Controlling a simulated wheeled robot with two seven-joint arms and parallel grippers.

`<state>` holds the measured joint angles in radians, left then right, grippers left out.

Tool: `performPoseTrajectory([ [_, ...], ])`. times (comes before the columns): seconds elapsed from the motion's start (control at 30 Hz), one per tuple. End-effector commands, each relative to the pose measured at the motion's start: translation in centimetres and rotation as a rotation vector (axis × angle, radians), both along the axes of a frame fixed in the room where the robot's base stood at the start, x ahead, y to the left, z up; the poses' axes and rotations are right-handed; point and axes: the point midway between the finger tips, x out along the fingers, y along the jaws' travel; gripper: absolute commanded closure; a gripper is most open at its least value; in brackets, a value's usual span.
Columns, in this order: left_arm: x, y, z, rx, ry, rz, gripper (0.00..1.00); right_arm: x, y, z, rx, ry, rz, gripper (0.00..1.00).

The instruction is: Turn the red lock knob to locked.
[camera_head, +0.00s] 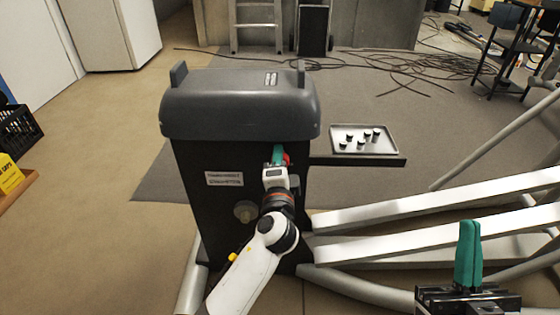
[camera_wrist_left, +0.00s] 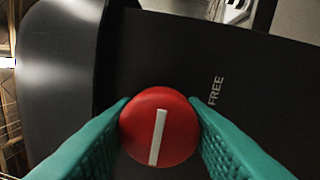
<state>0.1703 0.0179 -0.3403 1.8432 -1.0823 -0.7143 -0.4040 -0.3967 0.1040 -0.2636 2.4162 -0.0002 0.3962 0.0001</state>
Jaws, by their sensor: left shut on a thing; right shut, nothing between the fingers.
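The red lock knob (camera_wrist_left: 160,127) is a round disc with a white bar, on the dark panel of the grey-topped machine (camera_head: 240,104). In the left wrist view it sits between the teal fingers of my left gripper (camera_wrist_left: 160,130), which touch it on both sides. The white bar runs nearly upright in that view, tilted slightly. The word FREE is printed on the panel to the right of the knob. In the head view a small part of the red knob (camera_head: 286,158) shows beside my left fingers. My right gripper (camera_head: 467,255) is shut and empty at the lower right.
A tray (camera_head: 385,150) with several small black cylinders rests on a shelf to the right of the machine. Pale rails (camera_head: 430,205) run right from the machine's base. Cables lie on the floor behind.

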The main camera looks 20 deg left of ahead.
Motion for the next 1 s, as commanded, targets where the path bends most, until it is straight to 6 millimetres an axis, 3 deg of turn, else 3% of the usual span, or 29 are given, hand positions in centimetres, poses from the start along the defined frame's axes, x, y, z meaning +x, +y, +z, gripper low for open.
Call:
performPoseTrajectory([
  [0.03,0.0,0.0,0.0,-0.002,0.000,0.001,0.59,0.0,0.0,0.0,0.000,0.000,0.000,1.00],
  [0.13,0.0,0.0,0.0,-0.002,0.000,0.001,0.43,0.0,0.0,0.0,0.000,0.000,0.000,1.00],
  [0.17,0.0,0.0,0.0,-0.001,0.000,0.001,0.41,0.0,0.0,0.0,0.000,0.001,0.000,1.00],
  [0.53,-0.8,-0.2,-0.1,0.000,0.002,0.000,0.41,0.2,0.0,0.0,-0.005,0.017,-0.001,1.00],
  [1.0,-9.5,-2.7,-0.8,-0.001,0.004,0.000,0.41,2.7,0.2,-2.9,-0.075,0.254,-0.013,1.00],
])
